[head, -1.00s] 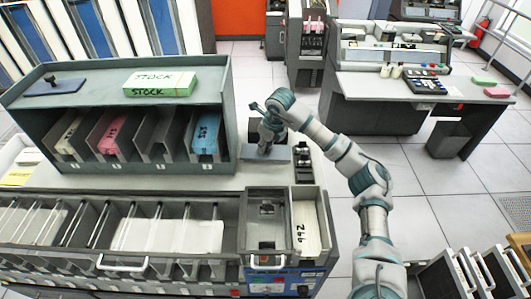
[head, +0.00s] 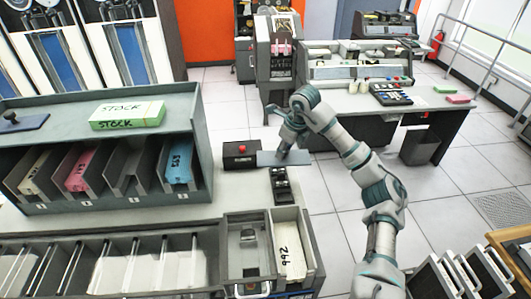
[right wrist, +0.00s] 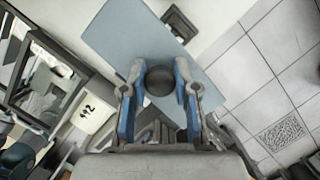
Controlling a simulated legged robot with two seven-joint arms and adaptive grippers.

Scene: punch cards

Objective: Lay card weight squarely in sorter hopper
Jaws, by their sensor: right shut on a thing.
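A card weight, a flat blue-grey plate (head: 268,159) with a dark round knob, is in my right gripper (head: 285,147). In the right wrist view the two fingers (right wrist: 158,88) are shut on the knob, and the plate (right wrist: 125,40) spreads out beyond them. The plate looks roughly level and held up near the counter's right edge. The sorter (head: 228,275) is at bottom centre, with an open grey compartment (head: 250,262) and beside it a bay holding a card deck marked 992 (head: 287,255). The weight is apart from both. My left gripper is not in view.
A red-button box (head: 241,162) and a narrow black tray (head: 281,188) sit close to the plate. A shelf unit (head: 195,120) with card slots stands left, bearing a green STOCK box (head: 127,115) and another knobbed plate (head: 22,125). Open floor lies right.

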